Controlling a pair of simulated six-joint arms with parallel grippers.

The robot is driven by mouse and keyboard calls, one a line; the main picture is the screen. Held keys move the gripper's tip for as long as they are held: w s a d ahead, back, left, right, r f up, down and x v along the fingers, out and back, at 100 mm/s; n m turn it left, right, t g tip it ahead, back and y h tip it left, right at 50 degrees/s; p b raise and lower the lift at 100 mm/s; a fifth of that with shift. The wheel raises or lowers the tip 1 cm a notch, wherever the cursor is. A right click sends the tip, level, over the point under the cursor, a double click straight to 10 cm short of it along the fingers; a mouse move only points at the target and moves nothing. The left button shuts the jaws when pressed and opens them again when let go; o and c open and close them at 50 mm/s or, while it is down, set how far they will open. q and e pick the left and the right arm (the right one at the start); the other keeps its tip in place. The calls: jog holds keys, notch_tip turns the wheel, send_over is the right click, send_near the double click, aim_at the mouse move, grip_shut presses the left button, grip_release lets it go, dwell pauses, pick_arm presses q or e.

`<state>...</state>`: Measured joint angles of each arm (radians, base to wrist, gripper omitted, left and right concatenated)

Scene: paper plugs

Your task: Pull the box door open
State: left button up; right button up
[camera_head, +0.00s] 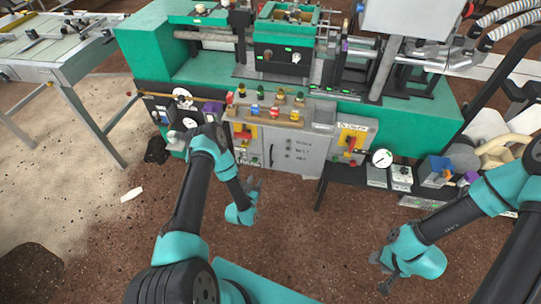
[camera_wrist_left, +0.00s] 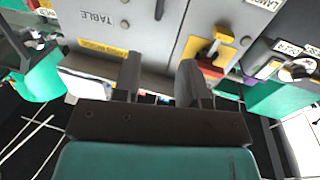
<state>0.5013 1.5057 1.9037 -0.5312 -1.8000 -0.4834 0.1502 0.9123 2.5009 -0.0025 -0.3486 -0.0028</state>
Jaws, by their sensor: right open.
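The grey box door (camera_head: 300,153), with printed labels, stands closed in the front of the green machine. In the left wrist view the grey panel (camera_wrist_left: 110,22) appears upside down, with a seam beside it and a slim dark handle-like bar (camera_wrist_left: 159,9). My left gripper (camera_head: 250,187) is low in front of the box. In the left wrist view its two fingers (camera_wrist_left: 160,82) are apart, with nothing seen between them; the bar is beyond their tips. I cannot tell whether they touch the panel. My right gripper (camera_head: 384,268) is open and empty, low at right, away from the box.
A yellow panel with a red switch (camera_head: 350,145) is right of the door; another yellow-red switch (camera_head: 242,133) is left. Coloured knobs line a ledge (camera_head: 265,114) above. A gauge (camera_head: 382,158) and small boxes stand at right. The brown floor in front is mostly free.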

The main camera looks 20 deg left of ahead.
pick_arm(q)
jog(key=w, duration=1.7)
jog(key=shift+w+d, duration=0.1)
jog(key=shift+w, duration=0.15)
grip_shut()
